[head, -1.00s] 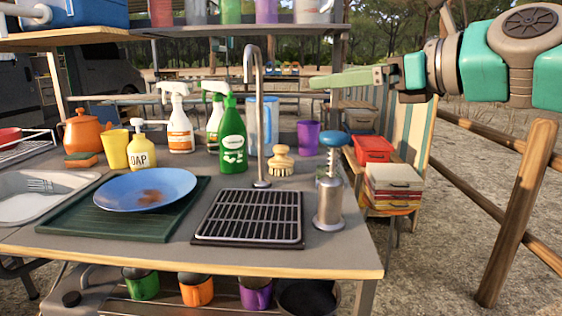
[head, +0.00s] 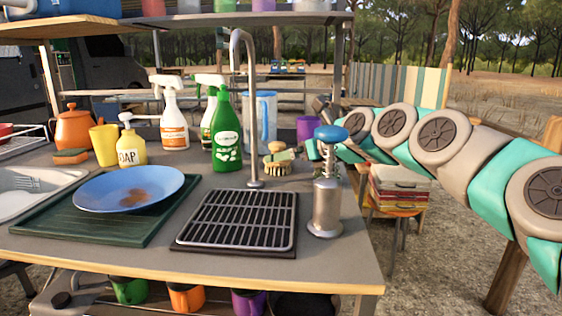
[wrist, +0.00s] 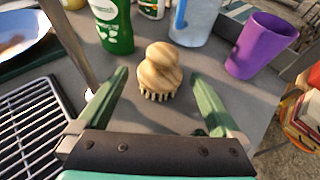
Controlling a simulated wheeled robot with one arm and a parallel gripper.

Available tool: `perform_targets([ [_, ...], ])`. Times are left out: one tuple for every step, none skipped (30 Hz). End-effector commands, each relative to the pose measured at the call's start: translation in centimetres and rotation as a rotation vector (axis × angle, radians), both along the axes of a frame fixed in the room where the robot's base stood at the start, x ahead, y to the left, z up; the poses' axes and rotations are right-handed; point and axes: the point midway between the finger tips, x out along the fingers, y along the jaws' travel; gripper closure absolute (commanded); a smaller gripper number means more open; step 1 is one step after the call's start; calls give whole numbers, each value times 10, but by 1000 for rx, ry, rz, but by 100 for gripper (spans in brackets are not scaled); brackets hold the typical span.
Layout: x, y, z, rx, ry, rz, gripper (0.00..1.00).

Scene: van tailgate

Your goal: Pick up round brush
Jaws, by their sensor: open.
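The round brush (wrist: 159,72) has a pale wooden knob and body with bristles below, and stands upright on the grey counter. In the head view the brush (head: 277,168) is right behind the tap, partly covered by my gripper. My gripper (wrist: 157,100) is open and empty in the wrist view. Its two green fingers point toward the brush, one on each side of its near edge, with clear gaps. In the head view my gripper (head: 290,155) is largely hidden behind the blue-topped dispenser.
The tap (head: 248,110) and black drain rack (head: 238,220) are left of the brush. The green spray bottle (wrist: 110,25), blue jug (wrist: 191,22) and purple cup (wrist: 259,45) stand close around it. The metal dispenser (head: 327,200) is in front of my arm.

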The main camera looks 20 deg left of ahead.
Motion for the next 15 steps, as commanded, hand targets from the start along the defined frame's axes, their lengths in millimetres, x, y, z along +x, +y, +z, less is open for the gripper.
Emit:
perform_targets([
  [2,4,-3,-2,1,0,0],
  [3,7,-4,-2,1,1,0],
  [4,10,-5,-2,1,1,0],
  [6,12,-6,-1,1,1,0],
  [8,14,-6,-1,1,0,0],
  [10,17,-8,0,0,0,0],
  [11,19,-9,0,0,-1,0],
  [12,21,-10,0,0,-1,0],
  [14,22,-11,0,0,-1,0],
  [15,24,-12,0,0,-1,0],
  [15,25,-12,0,1,0,0],
  [16,28,-13,0,0,0,0],
  [17,30,-14,-1,0,1,0],
  [19,33,-16,-2,1,1,0],
  [21,37,-18,-2,2,3,0],
])
